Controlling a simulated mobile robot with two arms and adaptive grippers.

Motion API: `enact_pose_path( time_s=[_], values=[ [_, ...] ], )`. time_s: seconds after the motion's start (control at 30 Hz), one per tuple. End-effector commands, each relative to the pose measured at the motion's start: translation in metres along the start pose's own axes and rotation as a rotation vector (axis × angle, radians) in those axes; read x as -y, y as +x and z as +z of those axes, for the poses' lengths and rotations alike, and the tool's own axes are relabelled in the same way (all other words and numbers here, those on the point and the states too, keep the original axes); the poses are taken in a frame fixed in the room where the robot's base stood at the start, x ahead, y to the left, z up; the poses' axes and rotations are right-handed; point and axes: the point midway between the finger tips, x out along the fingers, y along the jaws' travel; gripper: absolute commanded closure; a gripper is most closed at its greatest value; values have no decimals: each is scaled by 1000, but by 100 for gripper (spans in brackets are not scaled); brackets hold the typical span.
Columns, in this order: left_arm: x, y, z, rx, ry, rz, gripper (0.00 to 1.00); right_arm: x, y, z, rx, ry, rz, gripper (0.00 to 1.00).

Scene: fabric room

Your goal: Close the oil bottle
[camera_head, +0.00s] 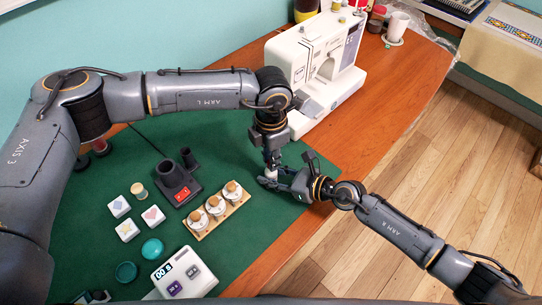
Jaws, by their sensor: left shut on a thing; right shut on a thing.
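The small, pale oil bottle (271,173) shows only in part between my two grippers, over the right part of the green mat. My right gripper (268,181) reaches in from the right and is shut on it from the side. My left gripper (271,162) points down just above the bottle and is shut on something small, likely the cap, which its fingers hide. The two grippers are very close together. I cannot tell whether the cap touches the bottle's neck.
A white sewing machine (318,60) stands behind the grippers. On the green mat (222,262) are a wooden rack (219,211) with several small jars, a dark device (176,180) with a red panel, small white blocks (127,229), teal round pieces (152,249) and a white timer (183,274).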

Motion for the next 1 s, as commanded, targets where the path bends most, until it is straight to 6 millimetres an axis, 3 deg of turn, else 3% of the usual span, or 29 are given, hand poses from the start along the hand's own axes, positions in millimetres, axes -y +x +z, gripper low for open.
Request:
enact_pose_path(
  time_s=[0.8, 0.9, 1.0],
  values=[
    [-1, 1, 0, -2, 1612, 2, 100, 0, 0, 0, -1, 0, 1, 100],
    [-1, 1, 0, -2, 1747, 2, 100, 0, 0, 0, -1, 0, 1, 100],
    [-1, 1, 0, -2, 1735, 2, 100, -1, 0, 0, -1, 0, 1, 100]
  ],
)
